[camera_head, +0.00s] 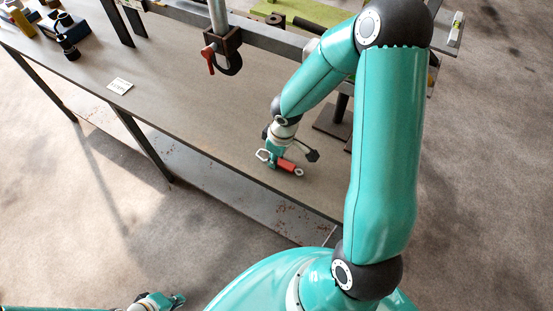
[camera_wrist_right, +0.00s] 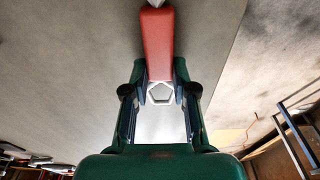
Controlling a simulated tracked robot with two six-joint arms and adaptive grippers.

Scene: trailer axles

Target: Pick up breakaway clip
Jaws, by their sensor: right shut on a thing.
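The breakaway clip (camera_head: 287,165) is a small red body with a metal ring at its outer end, close to the front edge of the workbench. A pale metal loop shows on the other side of the fingers. My right gripper (camera_head: 276,160) is shut on the clip, pointing down at the bench. In the right wrist view the red clip (camera_wrist_right: 158,42) extends away from between the fingertips (camera_wrist_right: 160,88). I cannot tell whether the clip touches the bench top. My left gripper (camera_head: 172,300) is low at the bottom edge, away from the bench; its finger opening is unclear.
The workbench (camera_head: 170,105) is mostly bare in the middle. A white label card (camera_head: 120,86) lies on it. A grey trailer beam with a red-handled clamp (camera_head: 209,57) crosses behind.

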